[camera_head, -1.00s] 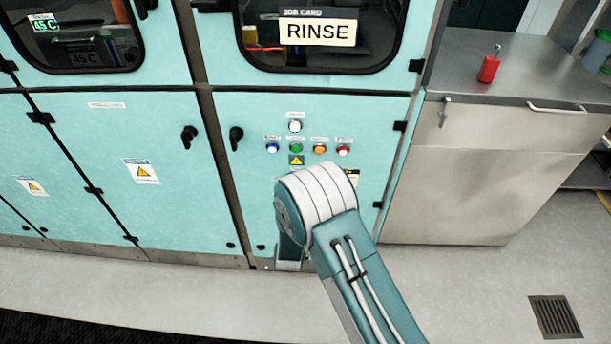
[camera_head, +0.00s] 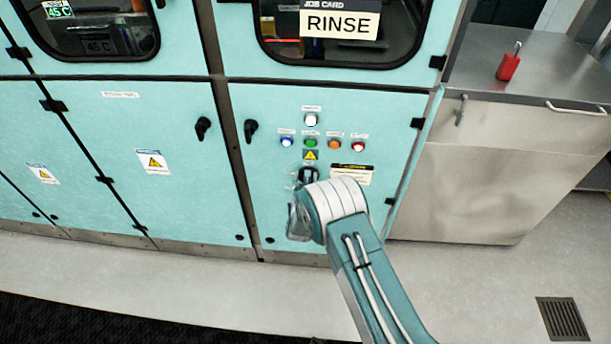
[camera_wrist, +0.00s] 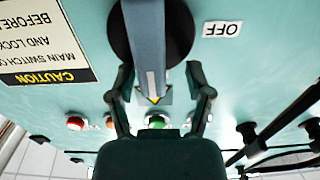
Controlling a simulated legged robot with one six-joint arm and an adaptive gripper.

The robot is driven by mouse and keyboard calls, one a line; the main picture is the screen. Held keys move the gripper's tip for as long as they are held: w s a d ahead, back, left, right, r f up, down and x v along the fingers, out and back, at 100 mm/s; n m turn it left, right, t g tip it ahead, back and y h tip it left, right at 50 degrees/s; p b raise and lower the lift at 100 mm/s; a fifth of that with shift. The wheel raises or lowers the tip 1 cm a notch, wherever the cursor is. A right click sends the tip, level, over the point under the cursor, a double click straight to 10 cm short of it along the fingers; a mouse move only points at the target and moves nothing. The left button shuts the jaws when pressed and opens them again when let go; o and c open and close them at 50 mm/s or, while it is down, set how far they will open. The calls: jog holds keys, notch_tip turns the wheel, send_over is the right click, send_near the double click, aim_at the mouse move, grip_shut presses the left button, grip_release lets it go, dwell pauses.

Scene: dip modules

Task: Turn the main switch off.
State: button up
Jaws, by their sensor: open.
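The main switch is a round black dial with a grey-blue lever (camera_wrist: 148,40), seen close in the wrist view, where the panel appears upside down. The lever points toward the yellow warning triangle and the coloured buttons. An OFF label (camera_wrist: 222,29) sits beside the dial. My gripper (camera_wrist: 160,78) is open, with one finger on each side of the lever's end; I cannot tell whether either touches it. In the head view a dark part of the switch (camera_head: 308,174) shows just above my wrist, which hides the rest and my fingers.
A caution placard (camera_head: 351,175) is beside the switch. Blue, green (camera_head: 311,147), orange and red (camera_head: 358,146) buttons and a white one lie above it. Black door handles (camera_head: 250,131) stick out to the left. A steel bench (camera_head: 480,180) with a red padlock-like object (camera_head: 508,67) stands at right.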

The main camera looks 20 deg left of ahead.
jog(key=shift+w+d+r, duration=0.15)
jog(key=shift+w+d, duration=0.1)
jog(key=shift+d, duration=0.15)
jog(key=shift+a, duration=0.15)
grip_shut()
jog(key=shift+a, duration=0.1)
jog(key=n, duration=0.3)
jog(key=shift+s+a+n, duration=0.15)
jog(key=shift+a+n, duration=0.15)
jog(key=shift+a, duration=0.1)
jog(key=n, duration=0.3)
jog(key=a+n, duration=0.1)
jog(key=shift+s+f+n, duration=0.1)
jog(key=shift+f+n, duration=0.2)
jog(key=shift+f, duration=0.1)
jog(key=n, duration=0.3)
jog(key=f+n, duration=0.1)
jog(key=n, duration=0.2)
jog(key=a+f+n, duration=0.1)
jog(key=n, duration=0.2)
jog(key=shift+s+a+f+n, duration=0.1)
jog(key=shift+s+n, duration=0.05)
jog(key=shift+n, duration=0.25)
jog(key=shift+f, duration=0.1)
